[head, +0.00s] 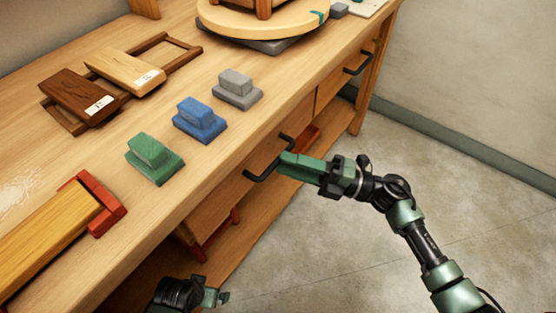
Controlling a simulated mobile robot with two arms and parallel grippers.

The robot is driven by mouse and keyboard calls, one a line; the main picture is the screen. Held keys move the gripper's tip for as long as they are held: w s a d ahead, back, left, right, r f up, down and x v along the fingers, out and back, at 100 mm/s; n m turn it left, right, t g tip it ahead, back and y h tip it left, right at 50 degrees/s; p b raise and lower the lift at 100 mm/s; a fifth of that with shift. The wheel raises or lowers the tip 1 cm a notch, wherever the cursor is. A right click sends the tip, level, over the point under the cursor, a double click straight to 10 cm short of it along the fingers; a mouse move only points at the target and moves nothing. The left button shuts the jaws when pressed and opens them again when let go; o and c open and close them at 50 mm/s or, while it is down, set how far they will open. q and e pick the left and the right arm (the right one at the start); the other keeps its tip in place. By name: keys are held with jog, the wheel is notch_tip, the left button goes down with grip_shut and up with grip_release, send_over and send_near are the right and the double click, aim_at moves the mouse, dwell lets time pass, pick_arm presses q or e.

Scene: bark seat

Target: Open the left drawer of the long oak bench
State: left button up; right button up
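The long oak bench (110,255) runs diagonally across the view. Its left drawer (222,195) has a dark bar handle (256,175) and looks closed or nearly so. My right gripper (284,164) points left, with its green fingertips at the middle of that handle, overlapping it in the view. The fingers line up one behind the other, so I cannot tell whether they are shut on the bar. My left gripper (222,297) is low at the bottom edge, in front of the bench and apart from the drawer; its fingers are mostly hidden.
The right drawer's handle (358,63) is further along the front. Green (153,158), blue (199,118) and grey (237,88) blocks stand on the benchtop near its edge. A red-ended clamp (95,200) lies nearer. The floor (390,140) to the right is clear.

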jog(key=shift+x, duration=1.5)
grip_shut()
